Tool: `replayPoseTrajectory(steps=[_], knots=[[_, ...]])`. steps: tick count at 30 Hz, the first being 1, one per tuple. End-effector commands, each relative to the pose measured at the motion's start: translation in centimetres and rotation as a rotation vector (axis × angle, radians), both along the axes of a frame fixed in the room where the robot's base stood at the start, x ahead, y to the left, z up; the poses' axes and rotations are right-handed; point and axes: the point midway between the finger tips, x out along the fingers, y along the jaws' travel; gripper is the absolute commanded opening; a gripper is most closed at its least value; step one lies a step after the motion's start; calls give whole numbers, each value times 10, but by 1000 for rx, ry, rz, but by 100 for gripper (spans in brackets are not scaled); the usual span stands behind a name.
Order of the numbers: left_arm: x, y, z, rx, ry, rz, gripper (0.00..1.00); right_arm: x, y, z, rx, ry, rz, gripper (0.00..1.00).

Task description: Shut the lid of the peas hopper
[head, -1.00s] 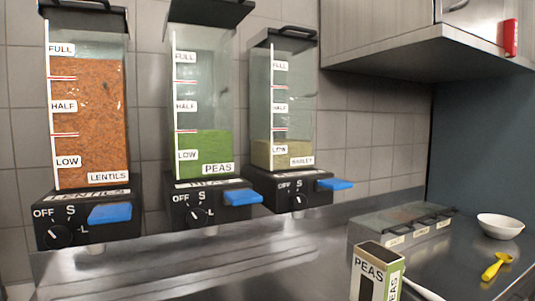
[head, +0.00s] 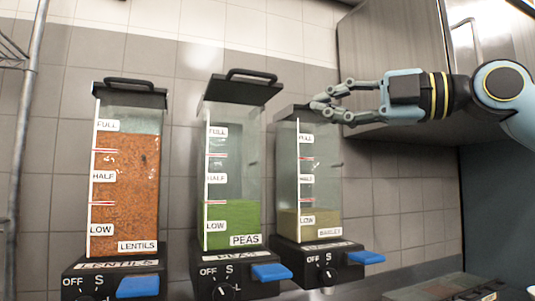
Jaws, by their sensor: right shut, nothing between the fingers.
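The peas hopper (head: 233,180) stands in the middle of the head view, clear-walled, with green peas up to about the low mark. Its black lid (head: 238,91) with a loop handle sits at the top. My left gripper is out of view.
The lentils hopper (head: 125,190) stands to the left with its lid on. The barley hopper (head: 307,185) stands to the right, its lid partly hidden by my fingers. A wall cabinet (head: 385,60) is behind my right arm. A metal pole (head: 25,130) stands at the far left.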

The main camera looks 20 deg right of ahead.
Motion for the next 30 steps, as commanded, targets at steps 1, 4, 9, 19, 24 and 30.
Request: replayPoseTrajectory(steps=[1, 4, 9, 19, 24, 30], knots=[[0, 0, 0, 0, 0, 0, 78, -10, -2, 27, -25, -76, 13, 0], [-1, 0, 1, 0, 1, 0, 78, -22, -2, 56, -47, -163, 30, 0], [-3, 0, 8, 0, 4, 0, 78, -23, 2, 68, -49, -191, 39, 0], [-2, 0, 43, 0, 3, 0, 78, -2, 25, 74, -44, -189, 39, 0], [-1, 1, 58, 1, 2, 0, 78, 12, 40, 76, -43, -187, 39, 0], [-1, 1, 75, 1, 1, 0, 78, 30, 60, 80, -43, -185, 38, 0]])
